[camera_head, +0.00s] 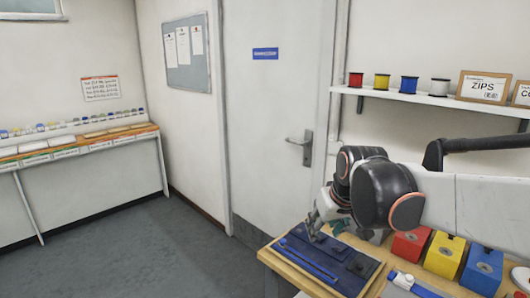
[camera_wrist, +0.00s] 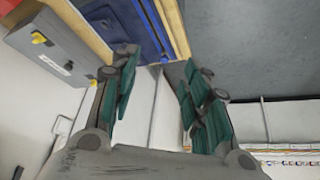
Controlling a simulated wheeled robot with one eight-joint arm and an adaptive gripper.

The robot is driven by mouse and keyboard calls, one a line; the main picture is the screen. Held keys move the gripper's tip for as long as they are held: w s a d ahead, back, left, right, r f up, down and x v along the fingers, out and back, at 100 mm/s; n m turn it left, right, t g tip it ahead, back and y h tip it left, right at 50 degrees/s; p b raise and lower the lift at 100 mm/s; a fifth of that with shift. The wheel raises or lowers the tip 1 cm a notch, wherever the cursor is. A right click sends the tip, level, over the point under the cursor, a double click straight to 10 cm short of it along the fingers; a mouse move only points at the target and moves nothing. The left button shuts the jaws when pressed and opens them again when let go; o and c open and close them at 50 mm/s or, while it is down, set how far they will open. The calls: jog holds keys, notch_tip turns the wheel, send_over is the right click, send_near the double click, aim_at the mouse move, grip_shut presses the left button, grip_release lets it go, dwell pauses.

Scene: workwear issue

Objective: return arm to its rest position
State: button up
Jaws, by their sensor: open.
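The mat's edge (camera_wrist: 178,22) shows beyond the fingertips there. I cannot tell how far the gripper is above the mat. My arm hides part of the bench behind it.
A shelf (camera_head: 400,94) with spools and signs hangs above. A bright blue strip (camera_head: 308,262) lies on the mat. The floor (camera_head: 150,255) at left is clear.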

jog(key=s+d+f+m+t, duration=0.1)
jog(key=s+d+f, duration=0.1)
jog(key=s, duration=0.8)
jog(key=s+d+f+m+h, duration=0.1)
jog(key=s+d+f, duration=0.1)
jog(key=s, duration=0.9)
jog(key=shift+s+d+t, duration=0.25)
jog(key=shift+d+t, duration=0.15)
jog(key=shift+d, duration=0.2)
jog(key=shift+f, duration=0.1)
dwell(1.2)
